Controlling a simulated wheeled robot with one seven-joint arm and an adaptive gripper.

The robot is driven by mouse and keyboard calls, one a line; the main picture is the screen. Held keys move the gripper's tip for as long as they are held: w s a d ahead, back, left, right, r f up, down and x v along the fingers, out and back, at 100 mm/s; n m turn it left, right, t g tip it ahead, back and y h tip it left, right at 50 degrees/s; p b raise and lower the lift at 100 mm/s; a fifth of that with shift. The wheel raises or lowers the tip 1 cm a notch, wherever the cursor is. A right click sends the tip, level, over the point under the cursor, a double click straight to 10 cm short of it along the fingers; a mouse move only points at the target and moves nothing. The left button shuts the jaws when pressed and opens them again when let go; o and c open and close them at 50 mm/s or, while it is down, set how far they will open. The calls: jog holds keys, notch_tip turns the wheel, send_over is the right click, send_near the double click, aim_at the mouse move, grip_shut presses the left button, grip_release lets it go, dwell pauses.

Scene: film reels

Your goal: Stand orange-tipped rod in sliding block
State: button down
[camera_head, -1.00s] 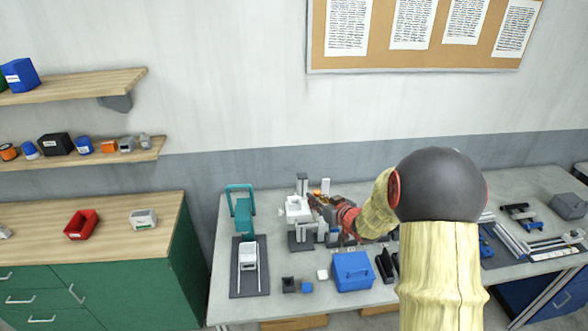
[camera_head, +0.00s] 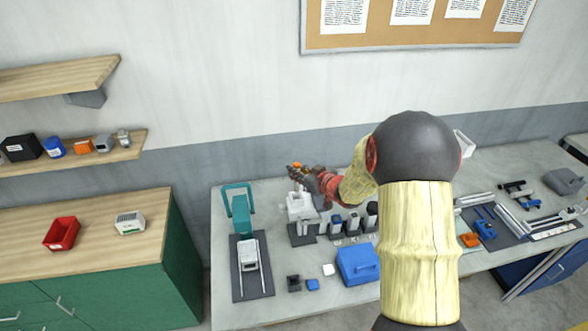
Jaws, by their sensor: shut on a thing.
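My gripper (camera_head: 299,175) is at the back left of the workbench, above a white block-like fixture (camera_head: 300,207). It is shut on the orange-tipped rod; the orange tip (camera_head: 297,165) shows just above the fingers. The fingers hide most of the rod, and I cannot tell whether its lower end touches the fixture. A white sliding block (camera_head: 249,254) sits on two thin rails on a dark base plate at the bench's left, apart from my gripper.
Several dark- and blue-topped posts (camera_head: 353,222) stand right of the fixture. A teal clamp-like frame (camera_head: 238,208) stands behind the rails. A blue box (camera_head: 358,265) and small blocks lie in front. Rails and tools (camera_head: 500,222) cover the right side.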

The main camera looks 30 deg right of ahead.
aim_at(299, 185)
jog(key=f, duration=0.1)
jog(key=f+b, duration=0.1)
jog(key=f, duration=0.1)
jog(key=shift+w+b, duration=0.25)
jog(key=shift+b, duration=0.15)
jog(key=shift+s+f+b, duration=0.1)
jog(key=shift+f+b, duration=0.95)
jog(key=shift+f, duration=0.2)
jog(key=shift+s+f+b, duration=0.1)
jog(key=shift+f+b, duration=0.3)
jog(key=shift+f, duration=0.25)
dwell(0.3)
jog(key=c, duration=2)
grip_release()
jog(key=shift+s+r, duration=0.1)
jog(key=p+v, duration=0.5)
jog(key=v, duration=0.5)
jog(key=shift+s, duration=0.35)
jog(key=shift+r, duration=0.1)
